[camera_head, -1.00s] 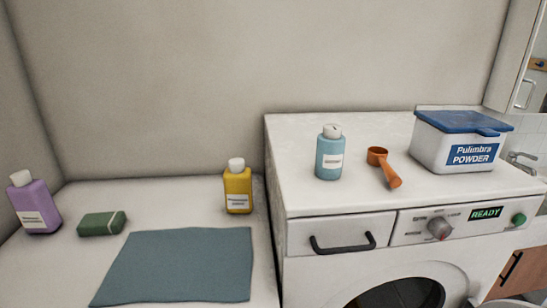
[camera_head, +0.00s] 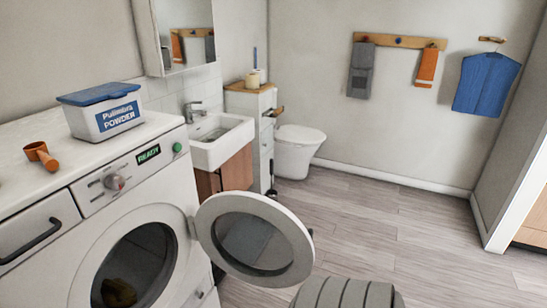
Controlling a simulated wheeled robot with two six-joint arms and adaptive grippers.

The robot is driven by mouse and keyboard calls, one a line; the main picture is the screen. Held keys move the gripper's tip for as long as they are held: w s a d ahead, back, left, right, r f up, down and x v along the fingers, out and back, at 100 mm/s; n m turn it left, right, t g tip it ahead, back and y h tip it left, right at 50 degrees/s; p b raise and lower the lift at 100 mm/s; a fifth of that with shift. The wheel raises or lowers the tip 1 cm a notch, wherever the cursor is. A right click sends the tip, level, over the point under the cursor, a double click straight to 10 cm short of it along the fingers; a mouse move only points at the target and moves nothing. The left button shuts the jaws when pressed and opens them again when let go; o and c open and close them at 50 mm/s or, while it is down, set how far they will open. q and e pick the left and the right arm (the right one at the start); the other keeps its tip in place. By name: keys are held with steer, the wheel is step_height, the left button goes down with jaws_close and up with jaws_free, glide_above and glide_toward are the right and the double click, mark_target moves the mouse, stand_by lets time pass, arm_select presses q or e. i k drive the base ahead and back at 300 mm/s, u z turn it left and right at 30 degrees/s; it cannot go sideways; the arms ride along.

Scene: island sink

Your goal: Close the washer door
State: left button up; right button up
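The white washer (camera_head: 170,195) stands at the left. Its round door (camera_head: 205,222), a white ring with dark glass, hangs open. It is swung out to the right from a hinge at the right side of the opening. The drum opening (camera_head: 135,262) is uncovered and dark, with something brownish low inside that I cannot make out. The panel display (camera_head: 148,154) reads READY in green. Neither of my grippers is in view.
A powder box (camera_head: 100,112) and an orange scoop (camera_head: 40,155) sit on the washer top. A sink (camera_head: 220,140) and toilet (camera_head: 298,150) stand beyond. A grey ribbed object (camera_head: 348,294) is at the bottom edge, close to the door. The wooden floor (camera_head: 400,225) at right is clear.

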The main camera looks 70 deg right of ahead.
mark_target(203, 230)
steer(key=k, duration=0.45)
steer(key=z, duration=3.05)
steer(key=i, duration=3.2)
steer(key=u, duration=4.1)
steer(key=i, duration=0.45)
